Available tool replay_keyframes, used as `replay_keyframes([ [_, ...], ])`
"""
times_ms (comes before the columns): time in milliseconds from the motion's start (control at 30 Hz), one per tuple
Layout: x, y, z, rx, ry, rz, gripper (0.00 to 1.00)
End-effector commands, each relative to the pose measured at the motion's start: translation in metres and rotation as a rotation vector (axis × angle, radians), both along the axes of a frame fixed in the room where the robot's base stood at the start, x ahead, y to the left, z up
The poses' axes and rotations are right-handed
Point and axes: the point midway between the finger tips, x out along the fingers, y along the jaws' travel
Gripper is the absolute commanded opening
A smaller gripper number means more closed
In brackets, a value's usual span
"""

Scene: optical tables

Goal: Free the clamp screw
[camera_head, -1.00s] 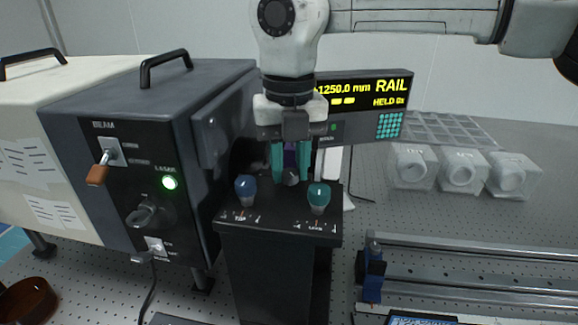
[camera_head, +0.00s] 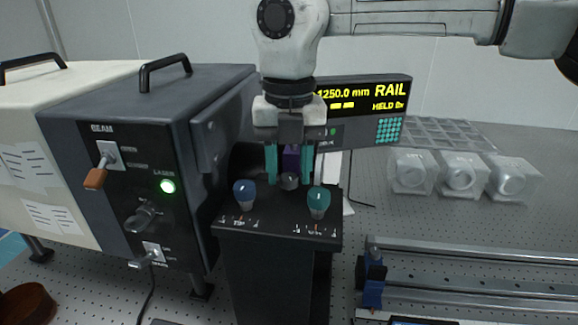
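My gripper (camera_head: 289,175) points down over the back of a dark pedestal box (camera_head: 275,237). Its two teal fingers stand apart on either side of a small grey round knob (camera_head: 289,181), with a purple piece (camera_head: 291,158) behind it. I cannot tell whether the fingers touch the knob. The knob may be the clamp screw, but no label on it is readable. A blue knob (camera_head: 244,194) and a teal knob (camera_head: 318,202) stand on the box's sloped front, left and right of the gripper.
Clear containers (camera_head: 461,174) and a metal rail (camera_head: 470,262) lie right.

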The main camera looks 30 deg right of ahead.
Motion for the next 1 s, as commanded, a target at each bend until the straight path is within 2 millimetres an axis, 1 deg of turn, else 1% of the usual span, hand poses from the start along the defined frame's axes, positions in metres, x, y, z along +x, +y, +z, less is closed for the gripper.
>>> replay_keyframes([
  [33,0.0,0.0,0.0,-0.001,0.001,0.0,0.46],
  [133,0.0,0.0,-0.001,0.0,0.002,0.001,0.56],
  [367,-0.001,0.0,-0.001,-0.001,0.003,0.001,0.56],
  [467,0.0,0.0,0.004,-0.001,0.003,0.001,0.56],
  [567,0.0,0.0,0.017,-0.003,0.001,0.0,0.56],
  [800,0.0,0.0,0.064,-0.001,-0.001,0.0,0.56],
  [1000,0.0,0.0,0.094,-0.001,0.002,0.0,0.56],
])
